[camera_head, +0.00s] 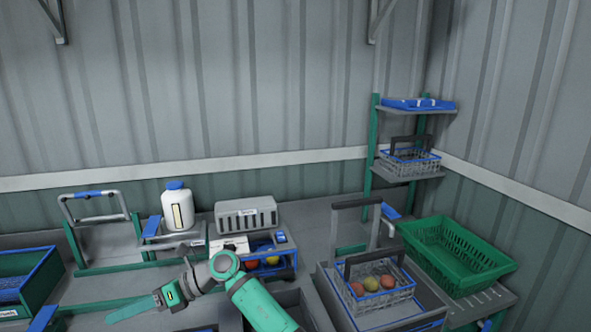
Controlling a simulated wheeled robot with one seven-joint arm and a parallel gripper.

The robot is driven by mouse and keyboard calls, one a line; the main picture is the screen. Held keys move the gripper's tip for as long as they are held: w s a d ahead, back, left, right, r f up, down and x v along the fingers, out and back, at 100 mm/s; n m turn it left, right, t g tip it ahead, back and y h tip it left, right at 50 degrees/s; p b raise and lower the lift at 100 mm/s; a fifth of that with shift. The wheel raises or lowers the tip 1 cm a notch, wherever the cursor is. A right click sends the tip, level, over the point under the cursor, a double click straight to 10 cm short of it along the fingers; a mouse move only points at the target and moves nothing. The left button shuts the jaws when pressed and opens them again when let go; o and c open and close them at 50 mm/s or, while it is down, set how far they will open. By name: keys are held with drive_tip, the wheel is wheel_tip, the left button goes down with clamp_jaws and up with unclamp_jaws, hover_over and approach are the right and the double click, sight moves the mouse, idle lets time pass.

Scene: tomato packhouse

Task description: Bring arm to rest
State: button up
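My arm, green and grey, rises from the bottom edge, bends at a grey joint and reaches down to the left over the grey bench (105,284). My gripper (132,309) is at the arm's far end, low in the left half of the view. It shows as a flat green shape pointing left, too small and edge-on to tell whether its fingers are open or shut. I see nothing clearly held in it.
A white bottle (178,208), a grey slotted box (246,215) and a small blue-edged rack (268,258) stand behind the arm. A wire basket (384,301) with several tomatoes, a green crate (457,254) and a shelf stand (374,150) are at right.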

drive_tip(key=s+a+r+m+g+y, duration=0.1)
drive_tip(key=s+a+r+m+y, duration=0.2)
drive_tip(key=s+y, duration=0.4)
drive_tip(key=s+d+m+t+y, duration=0.3)
drive_tip(key=d+m+t+y, duration=0.35)
drive_tip(key=m, duration=0.35)
drive_tip(key=s+d+f+m+t+h, duration=0.5)
drive_tip(key=d+f+m+t+h, duration=0.45)
drive_tip(key=m, duration=0.65)
drive_tip(key=s+d+f+m+t+h, duration=0.4)
drive_tip(key=d+f+m+t+h, duration=0.2)
drive_tip(key=d+m+t+h, duration=0.6)
drive_tip(key=s+d+f+m+g+h, duration=0.3)
drive_tip(key=s+d, duration=0.4)
drive_tip(key=s, duration=0.3)
drive_tip(key=s+d+f+m+g+h, duration=0.3)
drive_tip(key=s+d+f+m, duration=0.3)
drive_tip(key=s, duration=0.4)
drive_tip(key=shift+s+d+m+g, duration=0.4)
drive_tip(key=shift+d+m, duration=0.1)
drive_tip(key=shift+d, duration=0.1)
